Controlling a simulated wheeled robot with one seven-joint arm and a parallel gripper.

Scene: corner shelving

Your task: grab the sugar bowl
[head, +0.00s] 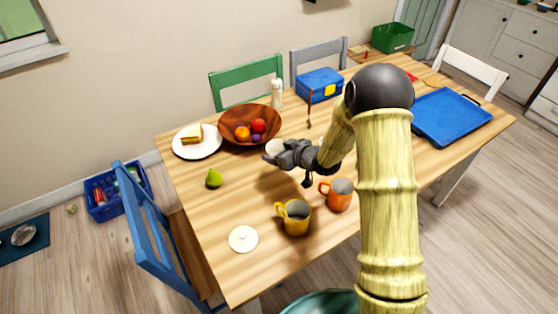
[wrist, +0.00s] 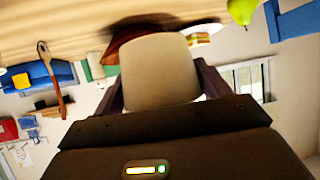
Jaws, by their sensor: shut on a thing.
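The sugar bowl, a plain cream vessel (wrist: 158,72), fills the middle of the wrist view between my gripper's two dark fingers. In the head view only a pale part of the sugar bowl (head: 275,146) shows beside my gripper (head: 270,156), at the near side of the brown fruit bowl. My gripper is shut on the sugar bowl. I cannot tell whether it touches the table. A cream lid with a small knob (head: 243,238) lies apart on the table, near the front left edge.
On the wooden table (head: 225,275), a yellow mug (head: 295,219) and an orange mug (head: 338,195) stand in front of my gripper. A green pear (head: 214,179), fruit bowl (head: 236,133), sandwich plate (head: 190,151), white bottle (head: 277,94) and blue lunchbox (head: 318,84) surround it. A blue tray (head: 450,112) lies right.

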